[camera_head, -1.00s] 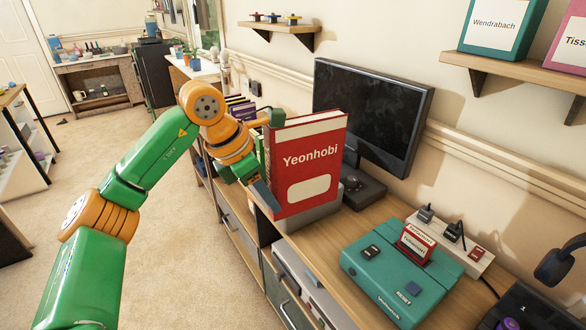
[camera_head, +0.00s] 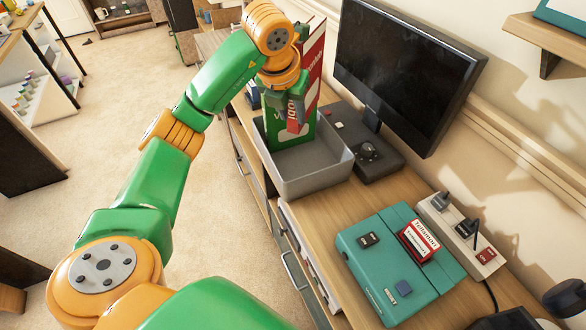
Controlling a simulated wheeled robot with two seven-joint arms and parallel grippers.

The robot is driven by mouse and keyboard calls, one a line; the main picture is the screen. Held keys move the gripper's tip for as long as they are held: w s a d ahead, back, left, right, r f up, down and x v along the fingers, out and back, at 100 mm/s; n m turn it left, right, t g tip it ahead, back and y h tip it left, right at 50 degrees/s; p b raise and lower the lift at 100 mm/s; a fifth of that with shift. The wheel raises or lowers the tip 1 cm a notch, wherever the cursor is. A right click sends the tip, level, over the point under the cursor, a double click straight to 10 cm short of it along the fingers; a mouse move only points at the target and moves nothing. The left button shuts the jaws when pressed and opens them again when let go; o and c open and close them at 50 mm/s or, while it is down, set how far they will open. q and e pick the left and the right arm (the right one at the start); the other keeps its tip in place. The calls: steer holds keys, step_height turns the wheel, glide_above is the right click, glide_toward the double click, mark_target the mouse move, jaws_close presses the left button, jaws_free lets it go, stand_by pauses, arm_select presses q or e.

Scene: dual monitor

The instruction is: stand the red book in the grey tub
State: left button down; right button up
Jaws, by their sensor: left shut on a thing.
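The red book (camera_head: 315,65) is upright, with its lettered cover turned mostly sideways to me. My left gripper (camera_head: 287,112) is shut on it, and the wrist hides part of its cover. The grey tub (camera_head: 318,182) stands on the desk, just below and around the held book's lower end. A green book (camera_head: 305,136) stands in the tub's far part, close beside the red one. I cannot tell whether the red book's bottom edge touches the tub floor. My right gripper is not in view.
A black monitor (camera_head: 410,65) and its dark base (camera_head: 365,150) stand right of the tub. A teal box (camera_head: 390,270) and a white power strip (camera_head: 460,232) are nearer on the desk. The tub's near part is empty.

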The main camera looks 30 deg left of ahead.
arm_select(q)
step_height(320, 180, down, 17)
steer(key=shift+f, duration=0.1)
steer(key=c, duration=0.8)
jaws_free()
steer(key=shift+c, duration=0.2)
steer(key=v, duration=1.2)
